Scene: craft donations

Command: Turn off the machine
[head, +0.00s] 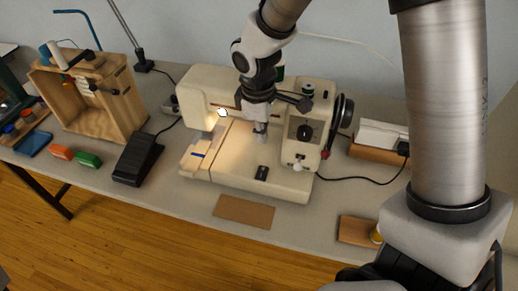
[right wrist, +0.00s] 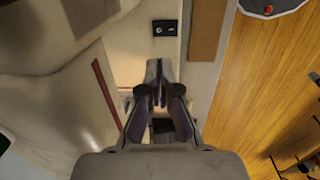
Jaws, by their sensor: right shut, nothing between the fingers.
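The machine is a cream sewing machine (head: 225,80) on the grey table. A warm light glows under its arm at the left, by the needle. A small black switch (head: 262,173) sits on the front part of its base; it also shows in the right wrist view (right wrist: 164,28), with white marks. My right gripper (head: 261,137) is shut and empty, pointing down above the bed, behind the switch in the head view. In the right wrist view its closed fingertips (right wrist: 157,66) are apart from the switch. My left gripper is not in view.
A black foot pedal (head: 137,158) and a wooden box (head: 85,95) stand to the left. A brown mat (head: 244,211) lies in front of the machine. The handwheel (head: 343,112) and a white block (head: 382,134) are at the right. A cable crosses the table there.

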